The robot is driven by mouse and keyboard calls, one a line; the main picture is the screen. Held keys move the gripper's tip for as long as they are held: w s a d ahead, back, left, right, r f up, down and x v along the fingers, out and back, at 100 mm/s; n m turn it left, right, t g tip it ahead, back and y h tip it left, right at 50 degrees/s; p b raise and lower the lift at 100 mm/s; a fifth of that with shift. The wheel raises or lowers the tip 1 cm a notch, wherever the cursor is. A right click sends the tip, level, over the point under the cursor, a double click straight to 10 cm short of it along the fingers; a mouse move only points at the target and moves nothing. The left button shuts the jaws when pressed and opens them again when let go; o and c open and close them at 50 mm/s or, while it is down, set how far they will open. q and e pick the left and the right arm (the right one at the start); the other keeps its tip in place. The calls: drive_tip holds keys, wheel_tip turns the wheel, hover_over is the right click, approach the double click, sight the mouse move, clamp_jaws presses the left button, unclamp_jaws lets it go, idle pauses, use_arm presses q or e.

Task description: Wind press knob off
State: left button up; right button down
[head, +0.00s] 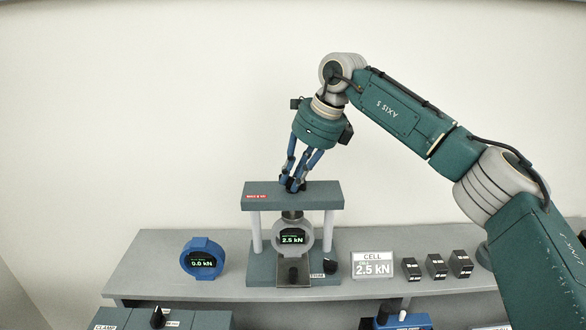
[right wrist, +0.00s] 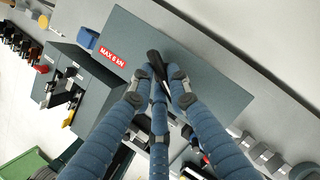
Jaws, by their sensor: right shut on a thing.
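The press (head: 262,195) stands on the grey bench with a flat top beam on two pale posts. Its top carries a red "MAX 6 kN" label (right wrist: 112,57). My right gripper (head: 293,184) points down at the top of the beam, its blue fingers shut on the black press knob (right wrist: 154,61), which they largely hide in the head view. Under the beam a round grey load cell (head: 291,239) reads 2.5 kN. The cell display (head: 372,265) beside the press also reads 2.5 kN. My left gripper is not in view.
A blue round gauge (head: 203,259) left of the press reads 0.0 kN. A black trim knob (head: 330,266) sits on the press base. Several black blocks (head: 437,266) stand at the right. The bench (head: 150,262) has free room at its left end.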

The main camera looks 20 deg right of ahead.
drive_tip(key=shift+r+n+g+p, duration=0.1)
drive_tip(key=shift+n+g+p, duration=0.2)
drive_tip(key=shift+n+p, duration=0.45)
drive_tip(key=c, duration=1.7)
unclamp_jaws()
drive_tip(key=shift+o, duration=0.2)
drive_tip(key=v, duration=1.1)
drive_tip(key=shift+d+r, duration=0.3)
drive_tip(key=shift+d, duration=0.1)
